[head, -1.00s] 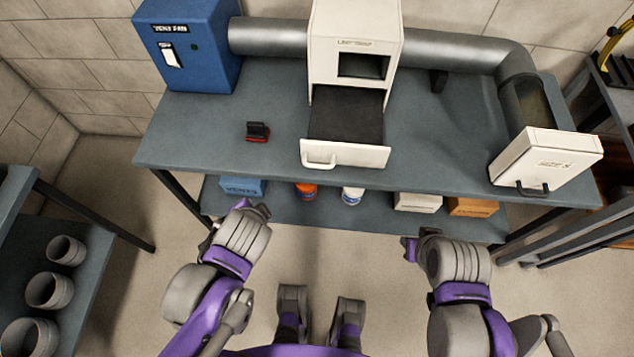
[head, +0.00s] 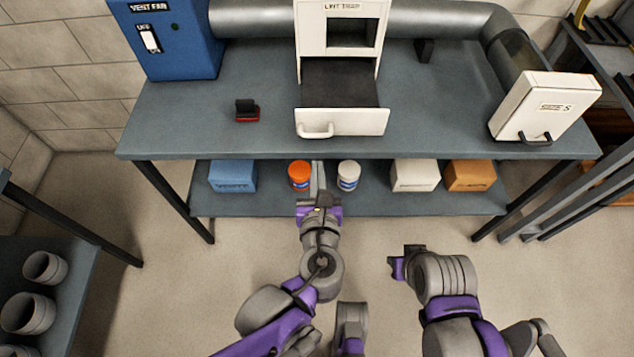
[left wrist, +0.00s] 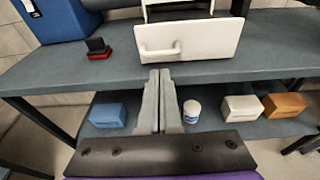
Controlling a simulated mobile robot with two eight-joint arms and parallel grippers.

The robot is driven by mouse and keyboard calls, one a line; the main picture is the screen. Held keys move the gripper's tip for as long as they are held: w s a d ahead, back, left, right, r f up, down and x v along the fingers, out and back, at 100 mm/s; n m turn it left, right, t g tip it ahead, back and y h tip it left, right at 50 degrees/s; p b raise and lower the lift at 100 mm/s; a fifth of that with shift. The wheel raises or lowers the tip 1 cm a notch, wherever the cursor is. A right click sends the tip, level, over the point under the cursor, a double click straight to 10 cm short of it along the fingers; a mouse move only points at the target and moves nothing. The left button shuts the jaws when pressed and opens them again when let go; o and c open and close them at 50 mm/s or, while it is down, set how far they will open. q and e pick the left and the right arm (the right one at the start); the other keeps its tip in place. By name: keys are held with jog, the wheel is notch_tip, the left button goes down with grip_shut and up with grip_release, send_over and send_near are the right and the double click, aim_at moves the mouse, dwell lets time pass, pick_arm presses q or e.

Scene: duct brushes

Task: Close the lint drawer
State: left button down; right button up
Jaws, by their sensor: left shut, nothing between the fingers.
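The lint drawer (head: 352,122) is pulled out of the white lint trap housing (head: 343,12) on the grey bench. Its white front has a handle at the left, and its dark inside shows behind it. The drawer front also shows in the left wrist view (left wrist: 190,40). My left gripper (head: 317,170) is shut and empty, in front of the bench, pointing toward the drawer and apart from it. Its two fingers (left wrist: 160,100) lie together below the drawer front in the left wrist view. My right gripper (head: 402,258) is farther back at the right; its jaws are too unclear to read.
A blue vent fan box (head: 168,38) and a small black-and-red item (head: 247,111) stand left on the bench. A white box with a black handle (head: 545,108) is at the right. Boxes and jars, including an orange one (head: 299,175), sit on the lower shelf.

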aim_at(315, 86)
pick_arm(q)
jog(key=b+x, duration=0.2)
jog(key=x, duration=0.6)
jog(key=shift+w+f, duration=0.1)
jog(key=shift+w, duration=0.1)
jog(key=r+x, duration=0.1)
jog(key=x, duration=0.5)
jog(key=r+x, duration=0.1)
jog(key=x, duration=0.5)
jog(key=r+x, duration=0.1)
jog(key=x, duration=0.4)
jog(key=shift+w+r, duration=0.25)
jog(key=shift+w, duration=0.7)
jog(key=shift+r, duration=0.15)
jog(key=shift+r+p, duration=0.1)
jog(key=shift+p, duration=0.2)
